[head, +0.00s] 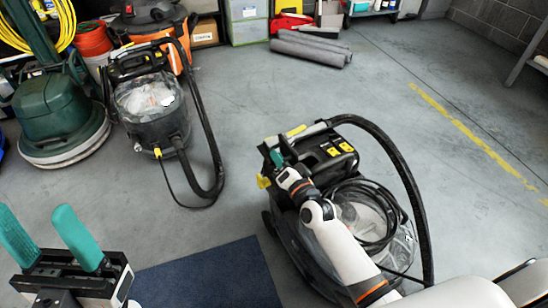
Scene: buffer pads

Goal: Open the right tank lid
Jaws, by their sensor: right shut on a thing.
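The right tank machine (345,215) is a black and clear wet-vacuum-like unit with a coiled black hose, standing at the lower middle right. Its black lid (318,150) has yellow parts on top, and a yellow latch (263,181) shows at its left side. My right gripper (277,158) is at the lid's left edge, shut on it, though the contact is mostly hidden by my own wrist. My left gripper (36,214) is at the lower left, with its teal fingers apart and nothing between them.
A similar machine (150,115) with a looping hose stands at the upper left, beside a green floor buffer (58,108). Grey rolls (312,48) lie at the back. A dark blue mat (205,278) lies in front. The floor at right is clear.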

